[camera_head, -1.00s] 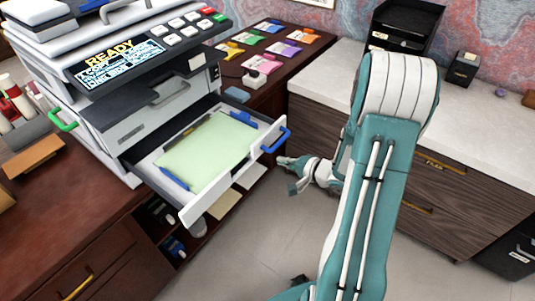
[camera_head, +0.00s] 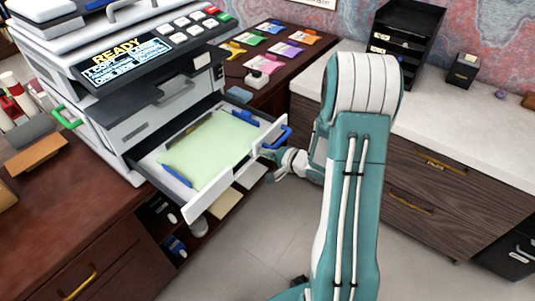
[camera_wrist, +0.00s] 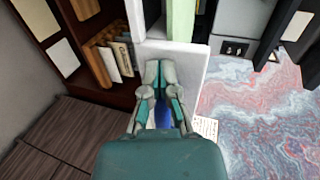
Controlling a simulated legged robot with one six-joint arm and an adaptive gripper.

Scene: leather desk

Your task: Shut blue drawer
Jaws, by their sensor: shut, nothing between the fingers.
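The drawer with the blue handle is pulled out of the printer, its white front panel (camera_head: 222,186) facing the room. Its blue handle (camera_head: 277,138) is at the panel's right end. Light green paper (camera_head: 208,150) lies inside. My gripper (camera_head: 268,164) is shut and empty, just below the blue handle, close to the panel's outer face. In the wrist view my gripper (camera_wrist: 160,68) points at the white panel (camera_wrist: 190,64), and the blue handle (camera_wrist: 163,115) shows partly hidden behind the fingers. I cannot tell whether the fingertips touch the panel.
The printer (camera_head: 130,75) has another, closed drawer with a green handle (camera_head: 66,117). A shelf with papers (camera_head: 226,203) lies below the open drawer. A white-topped cabinet (camera_head: 455,130) stands at the right. The floor between is clear.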

